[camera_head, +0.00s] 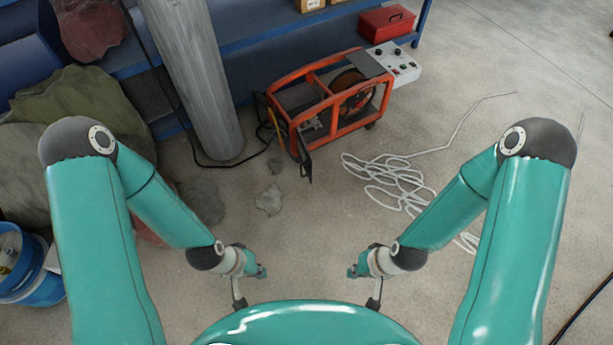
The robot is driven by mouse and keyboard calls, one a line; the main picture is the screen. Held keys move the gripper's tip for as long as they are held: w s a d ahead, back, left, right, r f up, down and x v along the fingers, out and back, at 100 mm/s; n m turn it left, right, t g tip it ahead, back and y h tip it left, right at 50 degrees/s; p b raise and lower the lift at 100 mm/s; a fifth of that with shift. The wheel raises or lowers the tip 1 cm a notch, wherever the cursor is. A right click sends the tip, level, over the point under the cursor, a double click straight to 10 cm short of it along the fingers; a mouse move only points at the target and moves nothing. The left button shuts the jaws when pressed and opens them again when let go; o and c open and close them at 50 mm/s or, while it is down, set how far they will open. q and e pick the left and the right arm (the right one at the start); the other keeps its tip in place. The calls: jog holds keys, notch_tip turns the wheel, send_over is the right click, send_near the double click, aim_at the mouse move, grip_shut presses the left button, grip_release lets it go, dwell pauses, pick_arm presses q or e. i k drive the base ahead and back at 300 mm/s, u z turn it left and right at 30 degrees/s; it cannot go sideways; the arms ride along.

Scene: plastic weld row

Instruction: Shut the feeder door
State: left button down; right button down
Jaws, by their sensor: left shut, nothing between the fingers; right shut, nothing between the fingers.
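The feeder appears to be the orange-framed machine (326,128) on the floor at top centre, with a reel (352,88) inside the frame. A dark grey flat panel (369,64) lies at its upper right, beside a light control box (401,68) with black knobs. I cannot tell which part is the door or how far open it stands. My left gripper (261,271) is shut and empty, low in the view left of centre. My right gripper (352,271) is shut and empty, facing it. Both are near my body, well apart from the machine.
Blue shelving (265,40) with a red box (387,22) is behind. A blue bucket (32,278) is at left. Floor before the machine is mostly clear.

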aim_at(305, 156)
jog(key=z, duration=0.65)
jog(key=i, duration=1.2)
jog(key=u, duration=0.55)
